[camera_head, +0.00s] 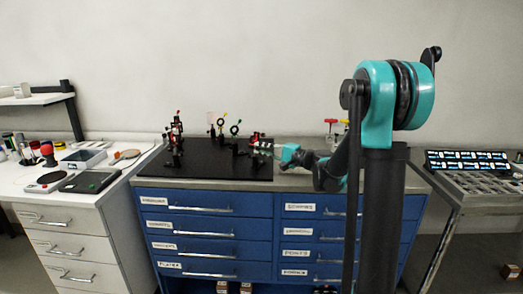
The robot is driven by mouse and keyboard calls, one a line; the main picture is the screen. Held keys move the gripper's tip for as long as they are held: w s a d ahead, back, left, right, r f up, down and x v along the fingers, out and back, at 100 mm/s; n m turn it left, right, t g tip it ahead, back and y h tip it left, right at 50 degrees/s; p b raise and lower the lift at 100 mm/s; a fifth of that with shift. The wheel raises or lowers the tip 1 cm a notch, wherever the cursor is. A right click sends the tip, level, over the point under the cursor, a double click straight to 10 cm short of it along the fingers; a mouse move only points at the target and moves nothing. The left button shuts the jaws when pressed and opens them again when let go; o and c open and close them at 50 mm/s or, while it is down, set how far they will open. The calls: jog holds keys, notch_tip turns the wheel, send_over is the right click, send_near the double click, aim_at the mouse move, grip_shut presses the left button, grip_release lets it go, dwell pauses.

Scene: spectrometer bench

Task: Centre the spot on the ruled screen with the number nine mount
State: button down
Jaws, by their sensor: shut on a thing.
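A black optics board (208,170) lies on top of the blue cabinet and carries several small dark mounts. My gripper (261,147) reaches in from the right, at the board's right part. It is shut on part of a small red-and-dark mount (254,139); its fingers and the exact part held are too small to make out. Red-topped mounts (174,130) stand at the board's left. I cannot read a number nine on any mount. I cannot make out the ruled screen or the spot.
A white bench (110,188) at the left holds a dark box, a red-topped item and tools. A grey stand (447,192) with a lit panel is at the right. The board's front is clear.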

jog(key=shift+n, duration=1.6)
jog(key=c, duration=1.5)
grip_release()
jog(key=v, duration=1.2)
